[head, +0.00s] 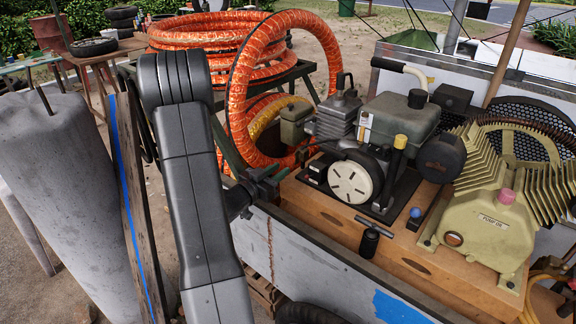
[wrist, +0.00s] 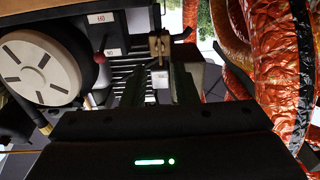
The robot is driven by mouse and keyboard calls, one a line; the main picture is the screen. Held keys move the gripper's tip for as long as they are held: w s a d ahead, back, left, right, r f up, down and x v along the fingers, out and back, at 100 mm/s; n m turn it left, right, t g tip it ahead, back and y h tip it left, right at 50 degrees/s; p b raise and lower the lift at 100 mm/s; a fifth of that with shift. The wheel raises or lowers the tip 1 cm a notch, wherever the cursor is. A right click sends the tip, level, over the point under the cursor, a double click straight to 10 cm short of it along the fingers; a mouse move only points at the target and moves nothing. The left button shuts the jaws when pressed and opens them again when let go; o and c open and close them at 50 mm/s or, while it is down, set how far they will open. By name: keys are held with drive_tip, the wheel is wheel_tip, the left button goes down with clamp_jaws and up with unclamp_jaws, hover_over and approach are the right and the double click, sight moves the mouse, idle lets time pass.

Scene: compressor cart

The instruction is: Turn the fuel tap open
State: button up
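A small brass fitting, which looks like the fuel tap (wrist: 159,46), shows in the wrist view at the upper middle, beside the dark finned part of the engine. The brass fitting appears just beyond the fingertips, roughly in line with the gap; I see no contact. In the head view my gripper (head: 268,184) is beside the left end of the engine (head: 350,182). I cannot make out the tap there. Its exact lever position is unclear.
The engine's white round starter cover (wrist: 40,68) is left of the fingers in the wrist view. Orange ribbed hose (head: 285,75) stands close behind and left of the engine. A cream compressor (head: 490,220) and a black T-handle (head: 371,238) are on the wooden deck.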

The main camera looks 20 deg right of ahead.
sight(295, 159)
drive_tip(key=v, duration=0.7)
drive_tip(key=shift+a, duration=0.2)
drive_tip(key=shift+d, duration=0.15)
drive_tip(key=x, duration=1.3)
drive_tip(key=shift+w+d+p, duration=0.15)
drive_tip(key=shift+d+p, duration=0.15)
drive_tip(key=shift+a, duration=0.1)
